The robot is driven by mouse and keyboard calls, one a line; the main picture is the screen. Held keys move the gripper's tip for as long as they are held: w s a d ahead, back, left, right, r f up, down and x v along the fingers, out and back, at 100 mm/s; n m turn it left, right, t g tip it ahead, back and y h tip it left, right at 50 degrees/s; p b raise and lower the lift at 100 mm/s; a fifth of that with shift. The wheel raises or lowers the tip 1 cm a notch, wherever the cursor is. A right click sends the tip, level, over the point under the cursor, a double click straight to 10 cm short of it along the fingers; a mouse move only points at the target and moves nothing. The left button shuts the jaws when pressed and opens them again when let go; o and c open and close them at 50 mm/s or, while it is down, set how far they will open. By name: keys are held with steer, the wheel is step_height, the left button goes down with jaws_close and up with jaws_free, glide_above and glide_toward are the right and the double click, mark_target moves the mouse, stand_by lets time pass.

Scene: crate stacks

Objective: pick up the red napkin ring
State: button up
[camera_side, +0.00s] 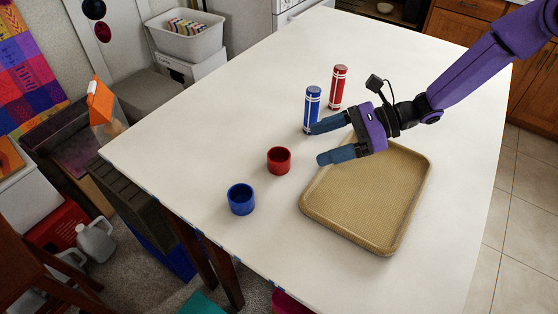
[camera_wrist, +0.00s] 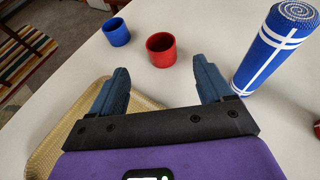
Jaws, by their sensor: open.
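The red napkin ring (camera_side: 279,160) stands upright on the white table, left of the tray. In the wrist view the red napkin ring (camera_wrist: 161,50) shows ahead of my gripper, between the lines of its two fingers and apart from them. My gripper (camera_side: 318,143) has its blue fingers spread and empty, above the tray's far left part and pointing toward the ring. The fingers also show in the wrist view (camera_wrist: 160,80). A blue napkin ring (camera_side: 241,199) stands nearer the table's front left edge, and in the wrist view (camera_wrist: 117,32) it is left of the red one.
A tan tray (camera_side: 391,238) lies under my gripper. A rolled blue napkin (camera_side: 312,108) stands close to one finger and shows large at right in the wrist view (camera_wrist: 262,58). A rolled red napkin (camera_side: 338,86) stands behind it. The table (camera_side: 210,130) left of the rings is clear.

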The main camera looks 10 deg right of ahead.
glide_toward(269, 158)
steer(key=a+f, duration=0.1)
steer(key=w+a+f, duration=0.1)
steer(key=a, duration=0.1)
steer(key=shift+f, duration=0.3)
steer(key=shift+r+x, duration=0.2)
steer(key=shift+x, duration=3.1)
steer(key=c, duration=1)
